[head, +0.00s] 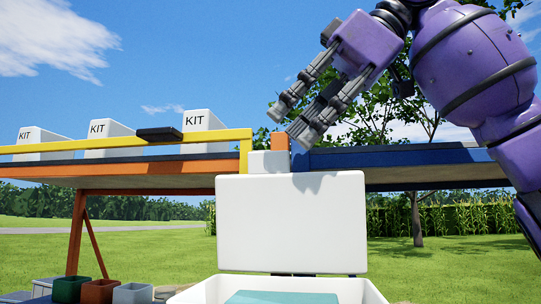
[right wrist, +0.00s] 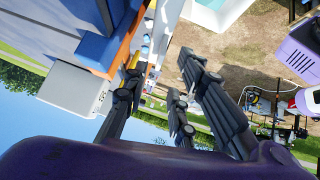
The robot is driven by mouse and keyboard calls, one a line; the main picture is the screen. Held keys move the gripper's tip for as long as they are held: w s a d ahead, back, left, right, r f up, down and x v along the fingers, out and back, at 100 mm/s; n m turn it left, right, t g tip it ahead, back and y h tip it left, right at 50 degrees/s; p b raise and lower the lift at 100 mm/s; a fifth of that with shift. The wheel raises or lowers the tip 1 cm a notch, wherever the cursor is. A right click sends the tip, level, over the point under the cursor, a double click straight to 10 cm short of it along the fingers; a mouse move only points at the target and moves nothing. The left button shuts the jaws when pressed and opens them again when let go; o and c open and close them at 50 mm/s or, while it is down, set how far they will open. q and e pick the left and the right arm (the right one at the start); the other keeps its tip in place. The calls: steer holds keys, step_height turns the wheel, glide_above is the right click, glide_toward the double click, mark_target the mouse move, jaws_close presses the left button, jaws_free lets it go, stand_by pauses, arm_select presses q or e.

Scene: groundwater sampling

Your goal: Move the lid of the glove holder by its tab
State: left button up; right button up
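A white box (head: 200,292) stands at the bottom centre of the head view. Its white lid (head: 291,222) is raised upright on a hinge, and a teal sheet or block (head: 283,297) lies inside. I cannot tell whether this is the glove holder; no tab is clearly visible on the lid. My right gripper (head: 292,122) is above the lid's top edge, apart from it, fingers pointing down and left. In the right wrist view the right gripper (right wrist: 160,80) has its fingers spread with nothing between them. My left gripper is not in view.
Behind the lid are a small white block (head: 270,162) and an orange upright piece (head: 280,141). A shelf with a yellow rail (head: 100,145) holds white KIT boxes (head: 203,120) and a black item (head: 159,134). A blue-edged table (head: 400,157) extends right. Small bins (head: 98,291) stand lower left.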

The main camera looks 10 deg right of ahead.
mark_target(272, 152)
steer(key=x, duration=0.6)
steer(key=shift+w+f, duration=0.1)
steer(key=shift+f, duration=0.05)
steer(key=shift+a, duration=0.1)
steer(key=shift+c, duration=0.4)
jaws_close()
